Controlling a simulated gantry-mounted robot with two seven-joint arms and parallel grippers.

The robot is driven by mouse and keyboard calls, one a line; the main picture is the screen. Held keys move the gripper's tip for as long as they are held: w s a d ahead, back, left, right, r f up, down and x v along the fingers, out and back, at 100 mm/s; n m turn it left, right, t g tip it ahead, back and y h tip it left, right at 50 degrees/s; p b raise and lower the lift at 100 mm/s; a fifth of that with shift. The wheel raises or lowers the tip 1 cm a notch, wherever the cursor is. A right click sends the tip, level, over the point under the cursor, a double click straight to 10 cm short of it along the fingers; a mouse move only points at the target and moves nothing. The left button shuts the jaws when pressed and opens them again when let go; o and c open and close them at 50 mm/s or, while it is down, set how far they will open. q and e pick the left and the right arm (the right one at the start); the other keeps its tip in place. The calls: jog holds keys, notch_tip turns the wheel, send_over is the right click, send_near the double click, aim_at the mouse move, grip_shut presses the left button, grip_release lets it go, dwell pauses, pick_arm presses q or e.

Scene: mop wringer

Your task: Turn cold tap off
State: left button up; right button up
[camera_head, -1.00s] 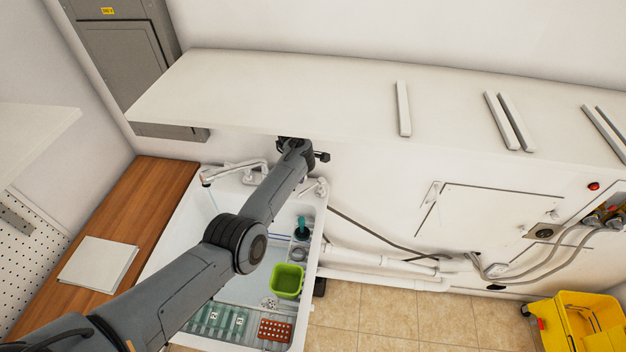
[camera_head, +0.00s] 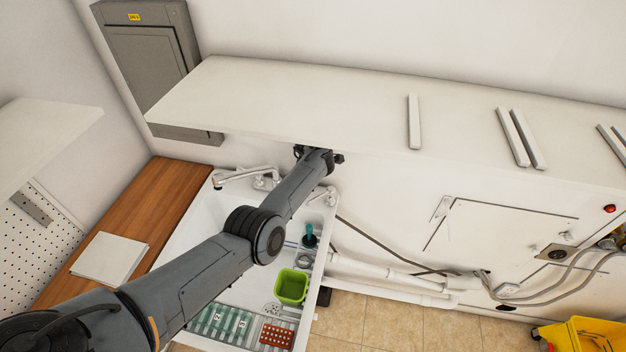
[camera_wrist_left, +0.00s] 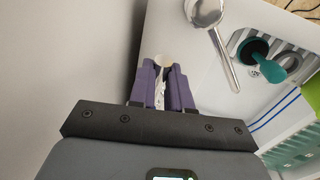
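The white sink (camera_head: 200,222) stands against the back wall, with pale tap fittings at its back left (camera_head: 240,178) and back right (camera_head: 325,194). My left arm reaches over the sink, and my left gripper (camera_head: 318,156) is low at the wall, partly hidden under the shelf edge. In the left wrist view, the purple fingers of my left gripper (camera_wrist_left: 166,82) are apart, with a narrow pale piece, perhaps a tap handle (camera_wrist_left: 163,61), between or just beyond them. I cannot tell whether they press on it. A metal spoon-shaped fitting (camera_wrist_left: 222,50) is beside them. My right gripper is out of view.
A white shelf (camera_head: 300,95) overhangs the wall above my gripper. The sink holds a green tub (camera_head: 291,286), a teal-handled plunger-like tool (camera_head: 310,238) and a red tray (camera_head: 276,336). Pipes (camera_head: 390,272) run right along the wall. A yellow bucket (camera_head: 580,336) is at lower right.

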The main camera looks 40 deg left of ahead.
pick_arm(q)
jog(key=o, duration=0.4)
jog(key=shift+a, duration=0.1)
jog(key=shift+o, duration=0.2)
jog(key=shift+r, duration=0.1)
notch_tip(320, 180, up, 10)
jog(key=s+d+p, duration=0.1)
jog(key=p, duration=0.1)
jog(key=shift+s+r+p, duration=0.2)
jog(key=shift+s+p, duration=0.1)
jog(key=shift+s, duration=0.05)
jog(key=shift+d+f, duration=0.1)
